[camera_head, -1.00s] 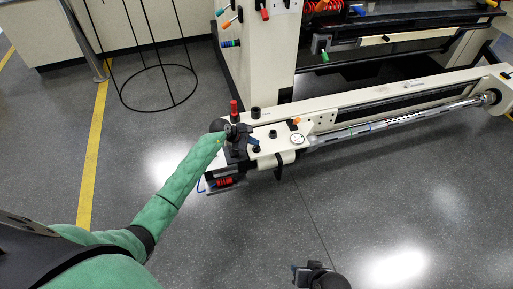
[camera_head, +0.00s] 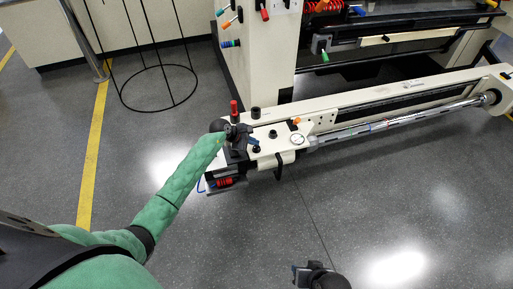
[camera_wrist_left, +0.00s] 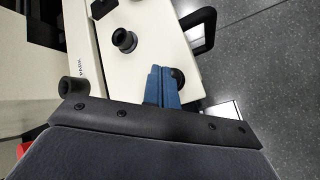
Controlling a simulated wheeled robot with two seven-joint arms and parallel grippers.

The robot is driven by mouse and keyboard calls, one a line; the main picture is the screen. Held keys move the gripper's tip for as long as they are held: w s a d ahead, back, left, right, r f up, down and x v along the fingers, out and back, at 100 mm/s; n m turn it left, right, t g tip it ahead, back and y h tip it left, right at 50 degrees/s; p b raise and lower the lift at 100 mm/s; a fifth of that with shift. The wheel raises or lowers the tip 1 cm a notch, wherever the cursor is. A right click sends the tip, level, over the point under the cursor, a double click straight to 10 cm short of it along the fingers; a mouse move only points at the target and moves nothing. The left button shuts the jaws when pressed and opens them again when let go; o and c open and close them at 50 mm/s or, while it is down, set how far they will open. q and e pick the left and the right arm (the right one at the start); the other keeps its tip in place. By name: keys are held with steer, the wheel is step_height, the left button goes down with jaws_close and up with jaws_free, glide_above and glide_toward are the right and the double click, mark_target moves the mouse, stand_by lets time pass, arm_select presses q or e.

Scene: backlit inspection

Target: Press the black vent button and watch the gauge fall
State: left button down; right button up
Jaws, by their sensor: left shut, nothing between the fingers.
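My left gripper (camera_head: 253,142) is over the white machine's end, its blue fingers shut with nothing between them. In the left wrist view the blue fingertips (camera_wrist_left: 165,86) are close beside a round black button (camera_wrist_left: 178,78), partly hiding it; I cannot tell whether they touch. The same button (camera_head: 256,149) shows in the head view just below the fingertips. Other black knobs stand at the machine's back edge (camera_head: 256,112) and nearer the gauge (camera_head: 273,133). No label shows which one is the vent. The round white gauge (camera_head: 297,139) is to the right; its needle is too small to read.
A red knob (camera_head: 234,107) and an orange knob (camera_head: 296,121) stand on the machine's end. A black handle (camera_head: 279,166) juts from its front. My right gripper (camera_head: 300,275) is low over open grey floor. A black wire stand (camera_head: 160,88) is behind left.

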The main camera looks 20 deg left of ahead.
mark_target(254, 148)
stand_by(0.8)
arm_select(q)
steer(key=shift+f+b, duration=0.4)
steer(key=shift+b, duration=0.15)
steer(key=shift+f+b, duration=0.4)
stand_by(0.6)
steer(key=shift+r, duration=0.15)
steer(key=shift+r+p, duration=0.3)
steer(key=shift+r, duration=0.35)
steer(key=shift+r+p, duration=1.15)
steer(key=shift+r, duration=1.4)
